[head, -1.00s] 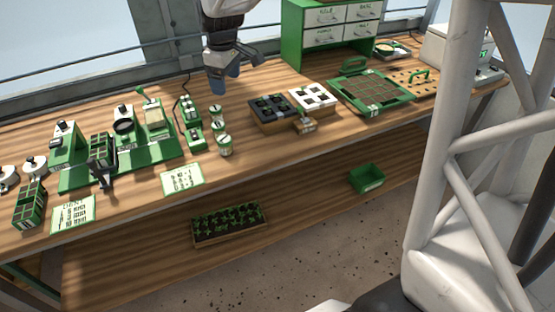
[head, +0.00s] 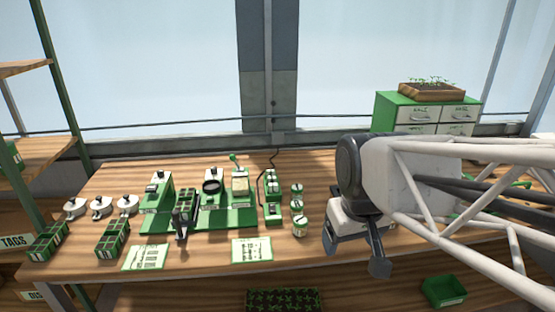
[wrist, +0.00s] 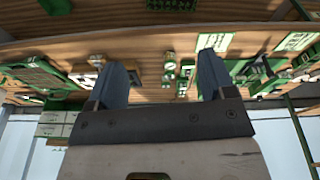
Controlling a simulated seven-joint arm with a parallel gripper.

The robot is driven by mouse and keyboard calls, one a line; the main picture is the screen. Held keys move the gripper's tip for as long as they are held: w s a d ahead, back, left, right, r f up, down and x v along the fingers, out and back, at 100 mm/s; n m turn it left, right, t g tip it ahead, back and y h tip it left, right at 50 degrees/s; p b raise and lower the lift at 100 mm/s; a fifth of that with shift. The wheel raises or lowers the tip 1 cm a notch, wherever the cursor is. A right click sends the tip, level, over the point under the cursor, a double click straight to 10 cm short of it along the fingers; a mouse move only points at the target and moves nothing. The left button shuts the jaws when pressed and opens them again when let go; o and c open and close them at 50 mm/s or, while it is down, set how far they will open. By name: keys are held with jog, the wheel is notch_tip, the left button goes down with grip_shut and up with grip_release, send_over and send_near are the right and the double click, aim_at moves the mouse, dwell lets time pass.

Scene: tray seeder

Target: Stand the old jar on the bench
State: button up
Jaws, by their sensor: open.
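Three small jars with light lids and green-and-white labels stand in a column on the bench (head: 340,170): a far jar (head: 297,188), a middle jar (head: 297,203) and a near jar (head: 300,226). A green seeder (head: 238,217) is left of them, with a clear container (head: 240,181) of pale contents on it. I cannot tell which is the old jar. My gripper (wrist: 163,78) is open and empty, its two fingers apart in the wrist view. In the head view it is right of the jars, in front of the bench's right part, one finger visible.
Several round metal-and-white items (head: 101,207) and green cell blocks (head: 112,240) are at the left. Printed cards (head: 252,249) lie along the front edge.

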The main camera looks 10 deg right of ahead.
jog(key=shift+m, duration=0.7)
jog(key=s, duration=0.1)
jog(key=s+f, duration=0.1)
jog(key=s, duration=0.3)
jog(key=shift+f, duration=0.35)
